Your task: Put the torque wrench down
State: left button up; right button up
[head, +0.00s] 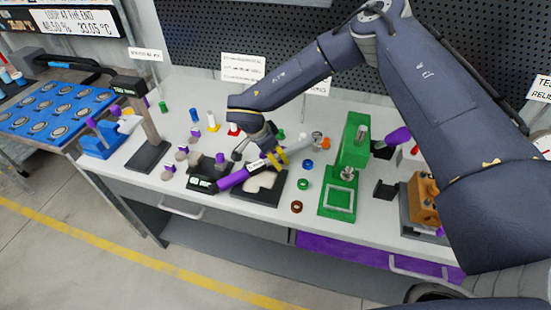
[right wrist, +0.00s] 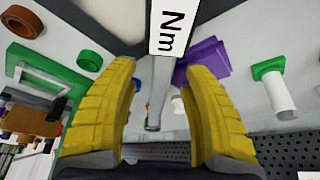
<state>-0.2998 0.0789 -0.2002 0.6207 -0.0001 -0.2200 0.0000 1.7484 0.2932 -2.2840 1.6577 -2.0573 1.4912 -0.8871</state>
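The torque wrench has a purple handle (head: 233,178) and a pale shaft, and lies slanted over a black tray (head: 262,197) on the bench. I cannot tell whether it touches the tray. My right gripper (head: 278,158) is around the wrench's middle from above. In the right wrist view the yellow fingers (right wrist: 163,75) stand apart on either side of the wrench, whose white "Nm" label (right wrist: 174,27) shows between them. A gap shows at the left finger; contact at the right one is unclear. My left gripper is not in view.
A green pump fixture (head: 340,200) stands to the right, with an orange-brown part (head: 424,200) beyond it. Small rings (head: 297,207) lie between tray and fixture. A grey post (head: 148,125) stands left. Several small coloured parts lie behind. A blue tray (head: 45,108) is far left.

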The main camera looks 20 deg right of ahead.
grip_shut()
jog(key=shift+r, duration=0.15)
